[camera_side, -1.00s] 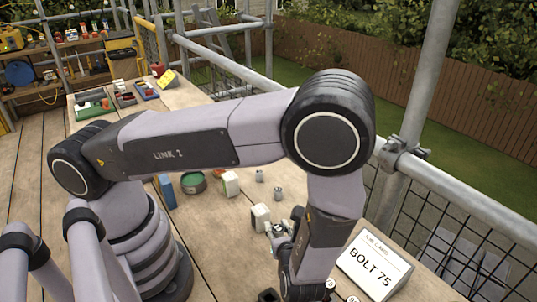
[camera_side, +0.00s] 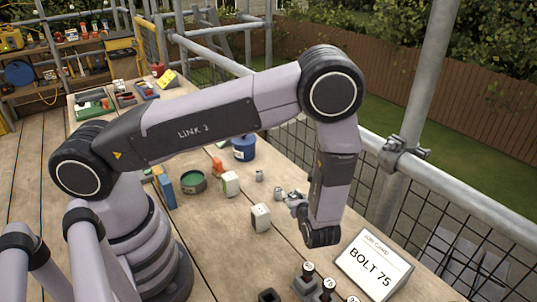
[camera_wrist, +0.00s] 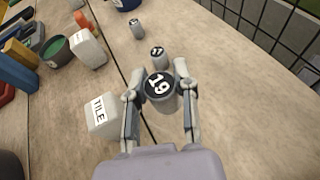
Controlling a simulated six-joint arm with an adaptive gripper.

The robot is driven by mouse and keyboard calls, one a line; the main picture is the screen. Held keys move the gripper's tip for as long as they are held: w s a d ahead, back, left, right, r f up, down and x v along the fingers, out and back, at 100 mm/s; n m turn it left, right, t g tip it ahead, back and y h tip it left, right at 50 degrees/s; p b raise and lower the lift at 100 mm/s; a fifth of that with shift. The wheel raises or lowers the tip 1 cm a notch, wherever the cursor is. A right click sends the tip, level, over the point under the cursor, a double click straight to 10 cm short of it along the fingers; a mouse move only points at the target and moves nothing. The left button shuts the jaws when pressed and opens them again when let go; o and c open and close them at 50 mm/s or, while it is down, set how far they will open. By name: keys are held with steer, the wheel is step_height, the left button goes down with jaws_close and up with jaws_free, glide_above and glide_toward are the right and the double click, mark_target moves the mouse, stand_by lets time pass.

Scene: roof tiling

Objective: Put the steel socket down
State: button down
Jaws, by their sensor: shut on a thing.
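A steel socket with a black top marked 19 (camera_wrist: 159,86) sits between the fingers of my gripper (camera_wrist: 160,98) in the wrist view. The fingers are shut on its two sides, and it looks roughly upright. In the side view my gripper (camera_side: 294,201) is over the right part of the table; the held socket is small there, and I cannot tell whether it touches the table. A second steel socket (camera_wrist: 158,53) stands just beyond it, its number hard to read. A third small socket (camera_wrist: 137,29) stands farther off.
A white block marked TILE (camera_wrist: 102,117) stands close to the left finger. Another white block (camera_side: 231,183), a green tin (camera_side: 193,182) and a blue tub (camera_side: 244,148) stand farther left.

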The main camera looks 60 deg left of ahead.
steer(key=w+f, duration=0.2)
steer(key=f, duration=0.1)
steer(key=shift+w+d, duration=0.1)
steer(key=shift+w, duration=0.1)
steer(key=shift+w+f, duration=0.15)
steer(key=shift+f, duration=0.75)
steer(key=shift+w+f, duration=0.1)
steer(key=shift+f, duration=0.75)
steer(key=shift+f, duration=0.1)
steer(key=c, duration=0.9)
jaws_free()
steer(key=shift+o, duration=0.2)
